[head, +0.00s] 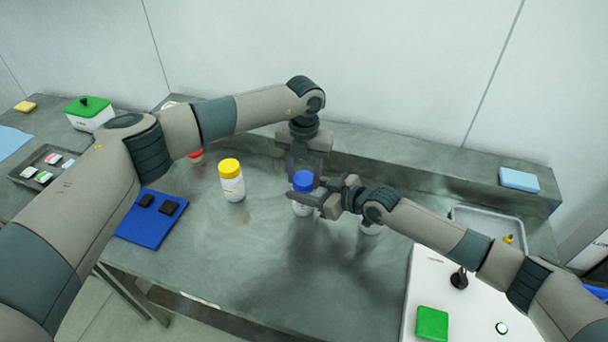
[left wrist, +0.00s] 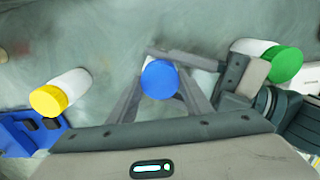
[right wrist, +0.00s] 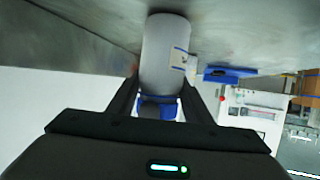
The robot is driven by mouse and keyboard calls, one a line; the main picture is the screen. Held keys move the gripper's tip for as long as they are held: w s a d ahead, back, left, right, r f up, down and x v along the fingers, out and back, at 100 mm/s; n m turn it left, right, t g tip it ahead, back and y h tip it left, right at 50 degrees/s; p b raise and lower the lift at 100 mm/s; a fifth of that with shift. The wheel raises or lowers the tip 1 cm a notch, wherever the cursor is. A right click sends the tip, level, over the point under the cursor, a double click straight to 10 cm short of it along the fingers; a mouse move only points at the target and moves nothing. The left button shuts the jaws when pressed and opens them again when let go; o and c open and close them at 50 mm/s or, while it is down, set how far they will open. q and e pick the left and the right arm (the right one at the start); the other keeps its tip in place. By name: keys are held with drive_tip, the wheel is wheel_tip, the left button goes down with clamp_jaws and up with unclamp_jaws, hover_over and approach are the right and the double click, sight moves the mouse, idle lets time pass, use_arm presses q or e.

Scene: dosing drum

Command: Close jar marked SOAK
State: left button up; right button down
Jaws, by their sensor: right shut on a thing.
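A white jar with a blue lid (head: 303,181) stands upright mid-bench; its marking is not readable here. My right gripper (head: 318,198) is shut on the jar's white body from the right. The right wrist view shows the body (right wrist: 165,55) between its fingers, the picture upside down, with the blue lid low in it. My left gripper (head: 304,168) points down from above, its fingers apart on either side of the lid. In the left wrist view the blue lid (left wrist: 160,79) lies between these fingers. Whether the lid is seated fully is hidden.
A yellow-lidded jar (head: 231,180) stands left of the blue one, a red-lidded one (head: 195,155) farther back. A green-lidded jar (left wrist: 285,63) stands close on the right, mostly behind my right gripper. A blue mat (head: 150,222) lies left. Front bench is clear.

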use_arm(q)
drive_tip(key=m, duration=0.6)
drive_tip(key=shift+s+d+m, duration=0.1)
drive_tip(key=shift+d+m, duration=0.05)
drive_tip(key=shift+m, duration=0.15)
drive_tip(key=o, duration=1.2)
drive_tip(key=shift+r, duration=0.1)
drive_tip(key=shift+r, duration=2.2)
drive_tip(key=shift+c, duration=0.6)
